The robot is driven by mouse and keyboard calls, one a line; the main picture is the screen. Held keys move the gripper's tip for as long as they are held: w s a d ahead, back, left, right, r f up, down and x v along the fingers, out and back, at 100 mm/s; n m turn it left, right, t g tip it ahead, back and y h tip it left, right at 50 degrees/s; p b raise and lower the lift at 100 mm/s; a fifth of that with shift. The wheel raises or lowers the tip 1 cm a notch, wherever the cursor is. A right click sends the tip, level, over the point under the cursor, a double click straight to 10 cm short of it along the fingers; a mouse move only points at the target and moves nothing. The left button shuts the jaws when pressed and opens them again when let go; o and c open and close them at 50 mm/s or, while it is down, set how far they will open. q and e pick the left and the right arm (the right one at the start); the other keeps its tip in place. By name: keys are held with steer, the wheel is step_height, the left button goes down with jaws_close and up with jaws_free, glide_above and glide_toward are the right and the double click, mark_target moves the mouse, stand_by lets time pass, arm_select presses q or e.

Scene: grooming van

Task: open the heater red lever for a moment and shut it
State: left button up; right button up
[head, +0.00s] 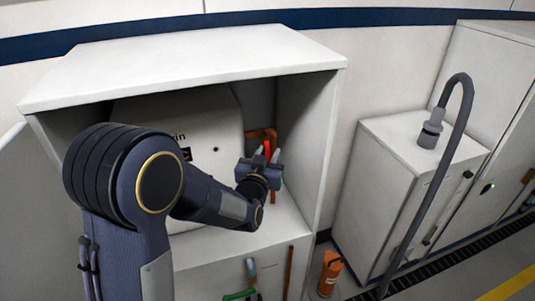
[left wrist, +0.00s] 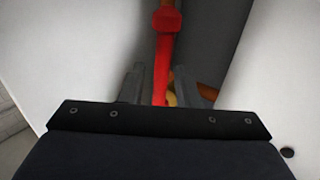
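The white heater (head: 207,125) stands inside the open cabinet. The red lever (head: 267,147) shows beside it at the right, by an orange-brown pipe (head: 268,133). My left gripper (head: 267,156) is at the lever, with a fingertip on each side of it. In the left wrist view the lever (left wrist: 164,50) runs upright between the two grey fingers (left wrist: 158,88). The fingers are apart, with a gap on the left of the lever; the right finger is close to it, and I cannot tell whether it touches. The lever's lower end is hidden behind my gripper. My right gripper is not in view.
The cabinet's right wall (head: 305,140) stands close to my left gripper, and its top (head: 190,65) overhangs the space. An orange canister (head: 329,272) stands on the floor at right. A grey hose (head: 440,165) arches in front of the white side cabinet (head: 385,175).

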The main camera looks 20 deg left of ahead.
arm_select(q)
jaws_close()
steer(key=shift+a, duration=0.1)
stand_by(0.3)
